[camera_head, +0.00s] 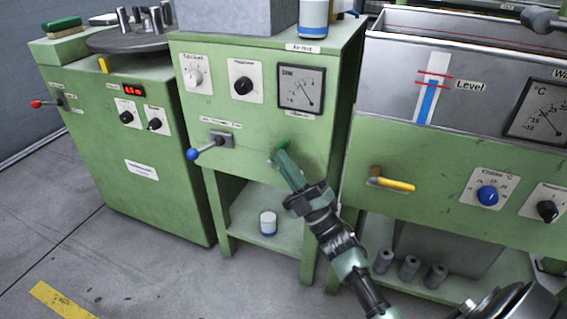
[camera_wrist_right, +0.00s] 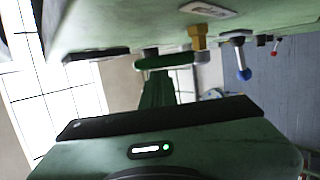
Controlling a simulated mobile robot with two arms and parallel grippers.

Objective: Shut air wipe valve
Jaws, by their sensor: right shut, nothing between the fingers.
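A small valve with a green handle (camera_head: 284,144) sits on the front of the middle green cabinet, below the gauge. My right gripper (camera_head: 281,158) is at this valve, its fingers shut and empty, tips close to the handle. The fingers partly hide the valve in the head view. In the right wrist view the green handle (camera_wrist_right: 166,62) lies across the picture just beyond the fingers (camera_wrist_right: 158,88), beside a brass valve body (camera_wrist_right: 197,35). I cannot tell whether the fingers touch the handle. My left gripper is not in view.
A blue-knobbed lever (camera_head: 193,153) juts out left of the valve. A yellow-handled valve (camera_head: 392,184) is on the water tank to the right. A white-blue container (camera_head: 268,222) stands on the lower shelf. Grey cylinders (camera_head: 409,267) sit under the tank.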

